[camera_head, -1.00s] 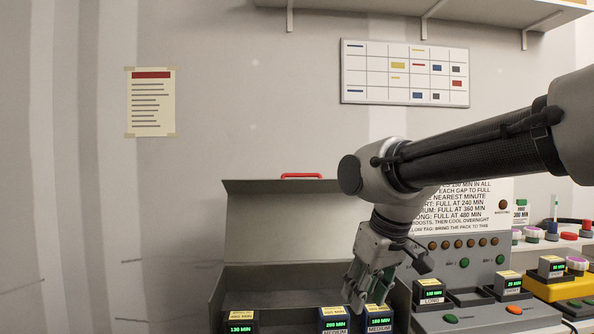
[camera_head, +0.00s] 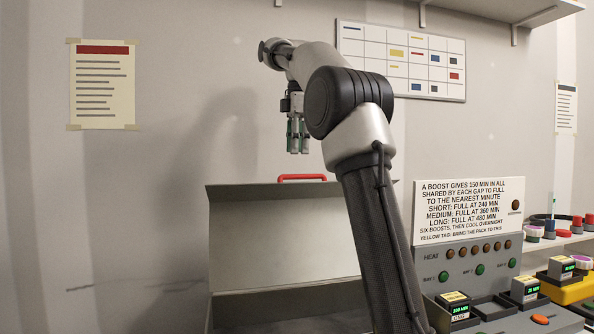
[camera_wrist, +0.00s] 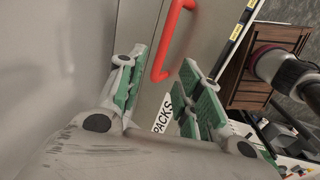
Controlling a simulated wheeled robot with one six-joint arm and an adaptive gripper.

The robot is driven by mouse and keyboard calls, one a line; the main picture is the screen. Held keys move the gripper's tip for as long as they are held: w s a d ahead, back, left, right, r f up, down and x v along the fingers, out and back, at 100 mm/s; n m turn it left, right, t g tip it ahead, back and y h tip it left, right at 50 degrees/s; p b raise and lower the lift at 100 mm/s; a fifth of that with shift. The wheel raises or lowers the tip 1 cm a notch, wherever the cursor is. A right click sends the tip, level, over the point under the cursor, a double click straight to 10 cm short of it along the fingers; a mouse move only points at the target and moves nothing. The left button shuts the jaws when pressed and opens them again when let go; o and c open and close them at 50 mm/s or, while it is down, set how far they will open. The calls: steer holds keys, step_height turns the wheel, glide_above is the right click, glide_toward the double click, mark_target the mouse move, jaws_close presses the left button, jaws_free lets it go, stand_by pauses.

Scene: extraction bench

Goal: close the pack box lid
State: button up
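The pack box lid (camera_head: 285,235) is grey and stands open, tilted back, with a red handle (camera_head: 302,178) on its top edge. The open box (camera_head: 290,303) below is cut off by the bottom of the head view. My gripper (camera_head: 298,151) points down above the handle and appears apart from it. In the wrist view the green-padded fingers (camera_wrist: 165,92) are spread and nothing is held between them. The red handle (camera_wrist: 168,45) shows beyond the fingers there, beside a "PACKS" label (camera_wrist: 162,113).
My arm crosses the right part of the box. A heat station (camera_head: 470,262) with a sign (camera_head: 470,205), indicator lamps and packs stands to the right. The wall is close behind the lid. A shelf (camera_head: 480,12) is above right.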

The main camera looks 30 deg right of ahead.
steer(key=f, duration=0.7)
steer(key=shift+w+d+f, duration=0.1)
steer(key=shift+w, duration=0.15)
jaws_close()
